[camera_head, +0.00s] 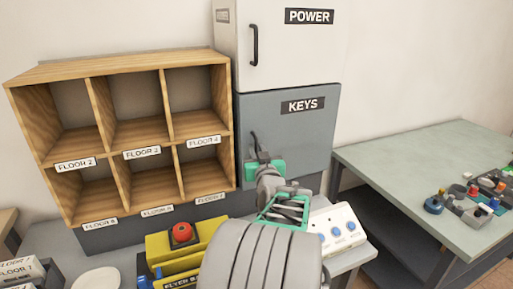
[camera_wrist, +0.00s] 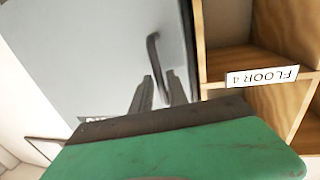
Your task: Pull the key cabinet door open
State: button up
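The key cabinet door (camera_head: 300,133) is dark grey, carries a KEYS label and looks shut. It fills much of the wrist view (camera_wrist: 90,60), where the picture is turned upside down. Its dark upright handle (camera_wrist: 153,52) is near the door's edge; in the head view the handle (camera_head: 253,140) is partly hidden by my gripper. My gripper (camera_head: 258,157) is in front of the door at the handle's lower part. In the wrist view its two fingers (camera_wrist: 162,88) stand apart, with one end of the handle showing between them. I cannot tell whether they touch it.
A white POWER cabinet (camera_head: 295,55) sits directly above. A wooden pigeonhole shelf (camera_head: 135,70) stands close on the left. A yellow box with a red button (camera_head: 182,233) and a white panel with blue buttons (camera_head: 340,225) are below. A green-topped table (camera_head: 420,160) is at the right.

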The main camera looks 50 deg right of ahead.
jog(key=shift+w+d, duration=0.4)
jog(key=shift+w, duration=0.05)
jog(key=shift+c, duration=0.6)
grip_shut()
dwell(0.5)
